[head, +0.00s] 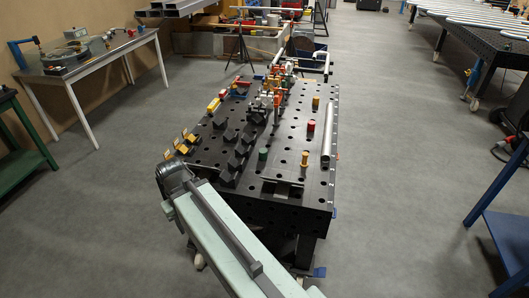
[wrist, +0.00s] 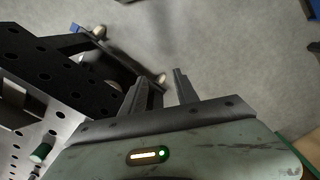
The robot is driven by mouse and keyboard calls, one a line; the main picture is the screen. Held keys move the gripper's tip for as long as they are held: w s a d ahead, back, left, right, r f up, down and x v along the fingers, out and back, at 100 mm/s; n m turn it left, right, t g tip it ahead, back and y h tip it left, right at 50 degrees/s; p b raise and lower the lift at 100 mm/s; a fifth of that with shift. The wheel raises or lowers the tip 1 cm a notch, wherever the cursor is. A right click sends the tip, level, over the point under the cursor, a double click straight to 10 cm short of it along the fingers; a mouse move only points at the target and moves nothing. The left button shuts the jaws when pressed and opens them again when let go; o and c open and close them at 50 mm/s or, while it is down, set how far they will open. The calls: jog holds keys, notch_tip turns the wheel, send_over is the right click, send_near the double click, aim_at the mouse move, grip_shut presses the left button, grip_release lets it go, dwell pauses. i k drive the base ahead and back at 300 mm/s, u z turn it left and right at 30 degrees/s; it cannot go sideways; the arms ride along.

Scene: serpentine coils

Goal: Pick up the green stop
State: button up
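The green stop (head: 263,154) is a small green cylinder standing upright on the black perforated welding table (head: 320,188) in the head view, near its front middle. A green-topped peg (wrist: 41,152) also shows at the lower left of the wrist view and looks like the same stop. My gripper (wrist: 158,82) is open and empty in the wrist view, with a gap between its two fingers. It is over the floor beyond the table edge, apart from the stop. In the head view the fingers are not clearly visible.
A dark flat piece (head: 283,187) lies in front. Open floor (head: 410,190) lies right of the table.

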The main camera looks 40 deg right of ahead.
aim_at(263, 152)
jog(key=i, duration=0.85)
jog(key=u, duration=0.05)
